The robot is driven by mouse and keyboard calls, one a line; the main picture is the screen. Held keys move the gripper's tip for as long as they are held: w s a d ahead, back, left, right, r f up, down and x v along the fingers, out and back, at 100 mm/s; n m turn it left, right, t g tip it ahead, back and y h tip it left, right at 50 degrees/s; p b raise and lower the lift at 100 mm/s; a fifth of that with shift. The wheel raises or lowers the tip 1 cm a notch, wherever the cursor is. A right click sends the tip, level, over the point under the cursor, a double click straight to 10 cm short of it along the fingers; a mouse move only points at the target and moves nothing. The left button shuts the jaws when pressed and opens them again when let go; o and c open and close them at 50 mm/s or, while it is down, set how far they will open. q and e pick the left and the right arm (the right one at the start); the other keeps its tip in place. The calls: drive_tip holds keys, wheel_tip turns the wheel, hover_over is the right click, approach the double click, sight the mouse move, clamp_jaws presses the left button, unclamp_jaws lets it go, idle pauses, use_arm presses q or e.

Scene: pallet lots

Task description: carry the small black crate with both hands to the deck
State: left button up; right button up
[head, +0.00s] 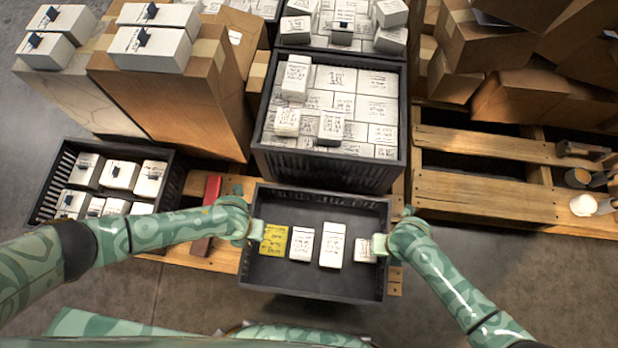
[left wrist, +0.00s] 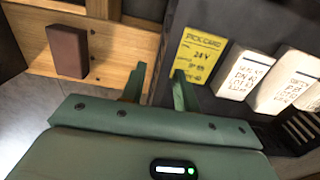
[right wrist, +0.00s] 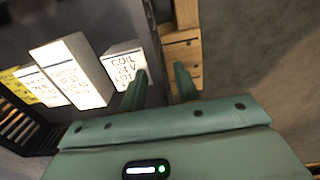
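The small black crate (head: 315,294) is at the front centre of the head view. It holds a yellow pick card (head: 273,240) and three white boxes: one beside the card (head: 301,244), a taller one (head: 332,246) and a small one at the right (head: 366,250). My left gripper (head: 256,230) is at the crate's left wall, and my right gripper (head: 380,245) is at its right wall. In the left wrist view (left wrist: 157,80) and the right wrist view (right wrist: 161,75) the fingers stand apart, astride the wall. I cannot tell if the crate touches the wood below.
A large black crate full of white boxes (head: 330,170) stands right behind. Another black crate (head: 165,190) with boxes is at the left. A red-brown block (head: 207,210) lies on the wood. A wooden pallet (head: 480,190) with bare slats is at the right. Cartons (head: 175,95) stand behind left.

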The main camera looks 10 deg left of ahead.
use_arm(q)
wheel_tip(320, 180, up, 9)
drive_tip(key=shift+r, duration=0.1)
use_arm(e)
drive_tip(key=shift+r, duration=0.25)
wheel_tip(320, 180, up, 12)
drive_tip(key=shift+f, duration=0.25)
idle(0.4)
